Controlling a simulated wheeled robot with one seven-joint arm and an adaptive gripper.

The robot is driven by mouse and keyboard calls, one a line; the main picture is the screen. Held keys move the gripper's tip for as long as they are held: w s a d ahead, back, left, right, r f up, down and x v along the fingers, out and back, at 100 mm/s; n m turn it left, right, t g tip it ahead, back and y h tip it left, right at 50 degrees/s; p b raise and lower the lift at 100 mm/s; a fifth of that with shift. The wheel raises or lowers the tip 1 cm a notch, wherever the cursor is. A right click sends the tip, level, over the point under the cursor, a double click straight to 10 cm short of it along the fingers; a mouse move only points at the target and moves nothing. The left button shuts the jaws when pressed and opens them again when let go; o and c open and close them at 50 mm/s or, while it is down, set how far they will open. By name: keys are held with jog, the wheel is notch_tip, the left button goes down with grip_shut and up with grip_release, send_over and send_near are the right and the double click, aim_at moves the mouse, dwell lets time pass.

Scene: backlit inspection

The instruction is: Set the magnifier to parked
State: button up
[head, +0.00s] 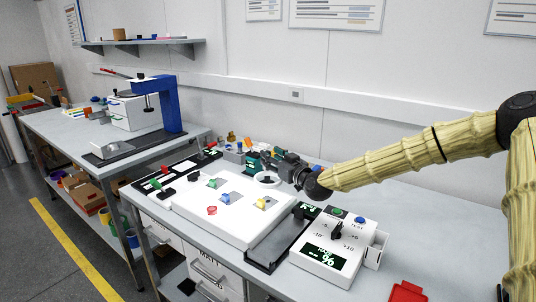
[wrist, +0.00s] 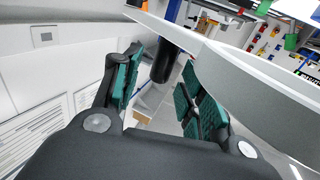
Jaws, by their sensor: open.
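The magnifier (head: 268,181) appears as a round, pale-rimmed lens above the back right of the white light panel (head: 235,232). My gripper (head: 262,162) is beside its far side, with teal finger pads spread apart. In the wrist view my gripper (wrist: 160,92) is open. A dark cylindrical handle (wrist: 164,62) shows in the gap between the fingers. A large pale curved piece (wrist: 262,85), which looks like the magnifier's rim, fills the right. I cannot tell whether a pad touches the handle. My gripper partly hides the magnifier's mount in the head view.
Small coloured parts (head: 212,210) lie on the light panel. A red bin (head: 408,292) is at the front right. The bench behind the control box looks clear.

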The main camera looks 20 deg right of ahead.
jog(key=shift+x, duration=1.55)
grip_shut()
